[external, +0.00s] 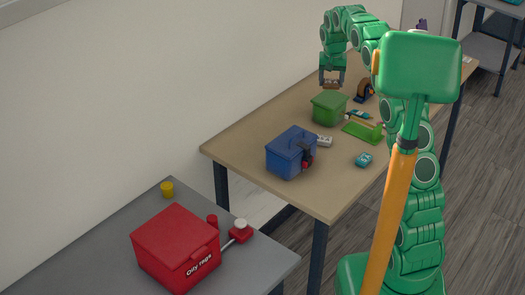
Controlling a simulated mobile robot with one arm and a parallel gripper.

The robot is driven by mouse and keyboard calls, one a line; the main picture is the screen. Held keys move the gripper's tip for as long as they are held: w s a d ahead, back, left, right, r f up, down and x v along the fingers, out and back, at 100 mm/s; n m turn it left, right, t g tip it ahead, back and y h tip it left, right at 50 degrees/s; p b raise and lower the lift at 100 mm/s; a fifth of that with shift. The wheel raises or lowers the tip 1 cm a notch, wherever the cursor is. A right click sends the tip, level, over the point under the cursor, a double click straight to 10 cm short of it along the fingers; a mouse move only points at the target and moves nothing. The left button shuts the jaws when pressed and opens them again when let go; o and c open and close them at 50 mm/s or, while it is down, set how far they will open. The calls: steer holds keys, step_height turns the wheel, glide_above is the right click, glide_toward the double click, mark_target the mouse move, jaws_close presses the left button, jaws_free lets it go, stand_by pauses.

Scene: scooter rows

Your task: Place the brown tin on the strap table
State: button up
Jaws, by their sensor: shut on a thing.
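My gripper (332,83) is at the top middle of the external view, with its fingers pointing down. It is shut on a small brown thing (331,86), which looks like the brown tin. The fingers hide part of it. It is held above the far part of the tan table (255,131), just above and behind a green box (326,112). A grey table (110,240) stands at the near left. I cannot tell from this view which table is the strap table.
The tan table holds a blue box (284,158), a green tray (362,131), a tape dispenser (361,97) and a teal box (364,160). The grey table holds a red box (165,240), a yellow tin (167,189) and small red items (241,234). Its front left is bare.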

steer(key=s+d+m, duration=0.2)
steer(key=s+d, duration=0.3)
steer(key=d, duration=0.1)
steer(key=s+f+m, duration=0.3)
steer(key=s+f, duration=0.1)
steer(key=s, duration=0.6)
steer(key=s+f+m, duration=0.2)
steer(key=s+f, duration=0.3)
steer(key=s, duration=0.4)
glide_above(341, 153)
steer(key=s, duration=0.1)
steer(key=shift+h, duration=0.3)
step_height(341, 153, down, 9)
steer(key=shift+a+r, duration=0.15)
steer(key=shift+r, duration=0.05)
steer(key=shift+w+f, duration=0.5)
steer(key=shift+f, duration=0.35)
steer(key=shift+a+f, duration=0.1)
steer(key=shift+f, duration=1.2)
steer(key=shift+f, duration=0.15)
